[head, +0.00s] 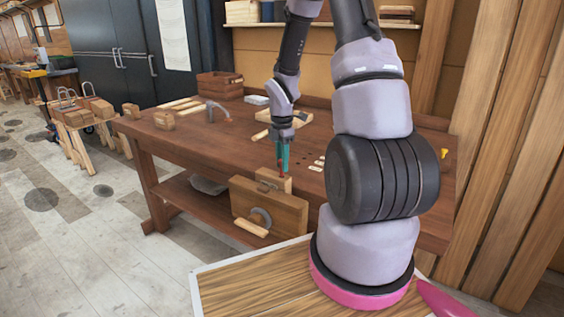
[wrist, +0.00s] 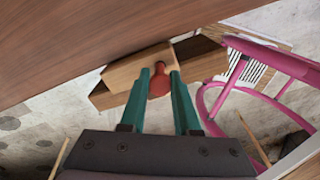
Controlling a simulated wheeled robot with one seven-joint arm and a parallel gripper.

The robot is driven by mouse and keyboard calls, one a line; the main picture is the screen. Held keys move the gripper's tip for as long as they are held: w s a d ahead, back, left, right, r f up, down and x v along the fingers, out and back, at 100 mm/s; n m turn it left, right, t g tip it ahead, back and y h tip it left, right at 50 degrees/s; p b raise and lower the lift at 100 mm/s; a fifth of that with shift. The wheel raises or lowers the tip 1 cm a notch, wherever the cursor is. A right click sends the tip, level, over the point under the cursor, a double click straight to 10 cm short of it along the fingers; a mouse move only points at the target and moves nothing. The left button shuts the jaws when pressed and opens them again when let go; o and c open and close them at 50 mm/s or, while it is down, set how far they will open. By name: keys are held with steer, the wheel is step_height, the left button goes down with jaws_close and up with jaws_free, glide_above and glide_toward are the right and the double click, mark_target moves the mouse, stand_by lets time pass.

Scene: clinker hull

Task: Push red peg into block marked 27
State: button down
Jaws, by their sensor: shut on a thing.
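My gripper (head: 283,168) with teal fingers points down over the front edge of the workbench. It is shut on the red peg (wrist: 160,84), whose rounded red end shows between the fingertips in the wrist view. A small light wooden block (head: 270,181) sits right by the peg, at the top of a larger wooden vise-like piece (head: 283,212) on the bench front. The block also shows in the wrist view (wrist: 125,73), beside and behind the peg. I cannot read a number on it. Fingers and peg hide any hole, so I cannot tell how deep the peg sits.
The brown workbench (head: 225,140) holds a metal clamp (head: 208,108), a wooden crate (head: 220,86) and small pale pieces (head: 318,164). A lower shelf (head: 190,184) is under it. Wooden boards stand at the right. Open floor (head: 90,240) lies left.

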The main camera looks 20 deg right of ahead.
steer(key=shift+f, duration=0.85)
steer(key=c, duration=0.6)
jaws_free()
steer(key=shift+o, duration=0.2)
steer(key=shift+r, duration=4)
